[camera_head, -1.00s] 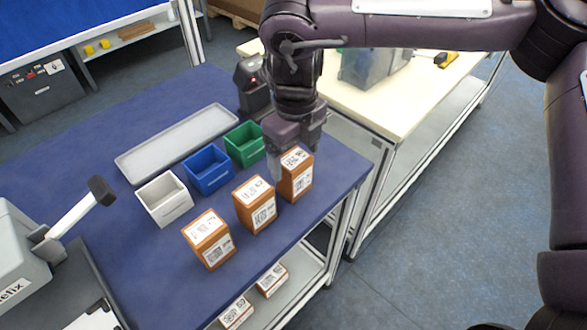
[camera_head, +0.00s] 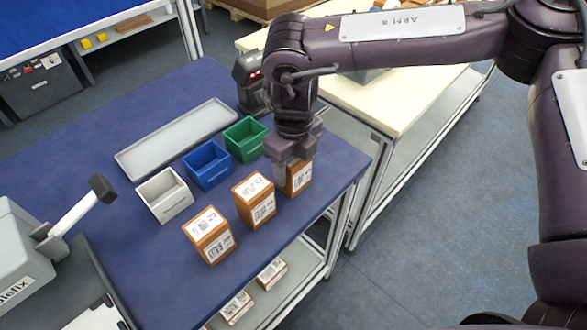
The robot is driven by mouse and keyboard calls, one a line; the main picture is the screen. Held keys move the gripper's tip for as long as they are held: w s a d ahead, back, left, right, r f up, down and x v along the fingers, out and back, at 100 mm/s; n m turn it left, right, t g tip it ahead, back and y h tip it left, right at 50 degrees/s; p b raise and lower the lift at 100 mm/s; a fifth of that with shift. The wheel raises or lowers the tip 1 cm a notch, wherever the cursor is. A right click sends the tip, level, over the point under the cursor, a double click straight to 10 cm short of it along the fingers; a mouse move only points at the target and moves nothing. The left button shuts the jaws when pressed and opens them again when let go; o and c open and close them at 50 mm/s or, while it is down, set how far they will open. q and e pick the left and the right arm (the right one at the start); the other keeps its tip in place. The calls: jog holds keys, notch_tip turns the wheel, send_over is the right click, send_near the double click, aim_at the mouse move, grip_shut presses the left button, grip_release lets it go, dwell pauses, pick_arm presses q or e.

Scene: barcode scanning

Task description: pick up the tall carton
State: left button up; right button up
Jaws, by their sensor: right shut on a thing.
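Three brown cartons with white labels stand in a row near the front right edge of the blue table. The rightmost carton (camera_head: 301,181) is in my right gripper (camera_head: 292,172), which is shut on it from above and hides much of its top. I cannot tell whether this carton touches the table. The middle carton (camera_head: 262,211) and the left carton (camera_head: 216,248) stand upright and free. It is hard to tell from this angle which carton is tallest. My left gripper is not in view.
White (camera_head: 166,207), blue (camera_head: 209,178) and green (camera_head: 246,149) open bins stand behind the cartons, with a long grey tray (camera_head: 150,162) beyond. A dark device with red lights (camera_head: 251,88) stands at the back. More cartons (camera_head: 236,306) lie on the lower shelf.

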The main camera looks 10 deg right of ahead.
jog(key=shift+c, duration=0.6)
jog(key=shift+w+r, duration=0.1)
jog(key=shift+r, duration=0.05)
